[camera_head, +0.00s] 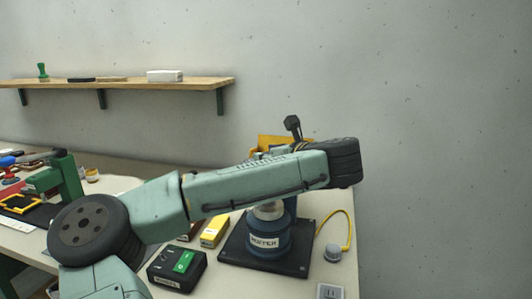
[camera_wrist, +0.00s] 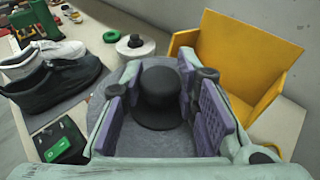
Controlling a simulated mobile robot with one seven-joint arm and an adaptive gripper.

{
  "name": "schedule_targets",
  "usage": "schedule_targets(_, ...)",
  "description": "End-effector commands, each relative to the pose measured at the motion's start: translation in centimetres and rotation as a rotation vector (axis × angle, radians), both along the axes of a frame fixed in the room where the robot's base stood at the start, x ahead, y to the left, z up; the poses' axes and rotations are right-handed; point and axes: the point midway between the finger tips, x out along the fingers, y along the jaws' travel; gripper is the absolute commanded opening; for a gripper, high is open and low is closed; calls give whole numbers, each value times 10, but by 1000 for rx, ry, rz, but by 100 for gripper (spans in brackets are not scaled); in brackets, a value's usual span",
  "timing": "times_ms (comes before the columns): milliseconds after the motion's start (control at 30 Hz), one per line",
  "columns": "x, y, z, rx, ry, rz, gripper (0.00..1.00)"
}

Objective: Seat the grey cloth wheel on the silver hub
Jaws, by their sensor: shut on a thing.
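The grey cloth wheel (camera_wrist: 100,101) is a wide grey disc under my jaws in the wrist view, with a black knob (camera_wrist: 160,85) standing up from its middle. My gripper (camera_wrist: 161,108) has its purple pads on either side of this knob and is shut on it. The wheel hides what lies below it, so the silver hub is not seen in the wrist view. In the head view, my arm covers the gripper and most of the top of the blue buffer stand (camera_head: 263,239). A pale piece shows there, but I cannot tell whether it is hub or wheel.
A yellow bin (camera_wrist: 235,58) stands close behind the jaws. A white disc with a black knob (camera_wrist: 134,47) and shoes (camera_wrist: 52,85) lie to the left. A black box with a green switch (camera_head: 177,269) and a yellow cable (camera_head: 347,232) flank the stand. A shelf (camera_head: 130,88) hangs behind.

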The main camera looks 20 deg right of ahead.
Motion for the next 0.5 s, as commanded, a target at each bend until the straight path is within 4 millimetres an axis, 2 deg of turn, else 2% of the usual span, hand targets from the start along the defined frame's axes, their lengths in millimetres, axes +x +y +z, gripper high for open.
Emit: schedule_targets(500, 0, 0, -50, -1, -1, 0, 0)
